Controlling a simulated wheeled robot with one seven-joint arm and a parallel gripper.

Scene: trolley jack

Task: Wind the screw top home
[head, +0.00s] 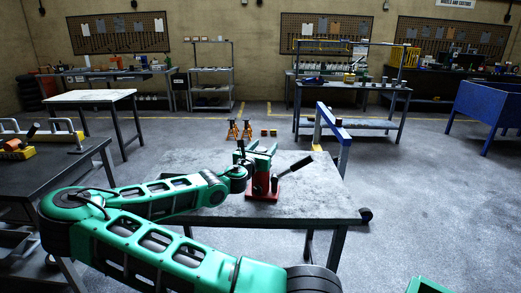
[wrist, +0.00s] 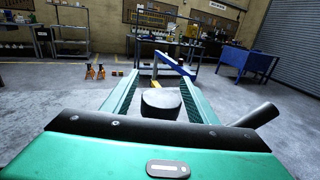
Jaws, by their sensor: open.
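The red jack (head: 262,187) stands upright on the grey-topped table near its left part. Its dark lever (head: 294,166) slants up to the right and also shows at the right in the wrist view (wrist: 258,117). My gripper (head: 262,150) is over the top of the jack. In the wrist view my gripper (wrist: 158,90) is open, with one green finger at each side. The dark, flat-topped screw top (wrist: 161,102) lies between the fingers, with a visible gap to each. The screw's thread is hidden.
The table (head: 325,198) is bare to the right of the jack. A blue-topped barrier (head: 334,124) stands just behind it. Two orange stands (head: 240,130) are on the floor beyond. A dark bench (head: 80,168) with tools is at the left.

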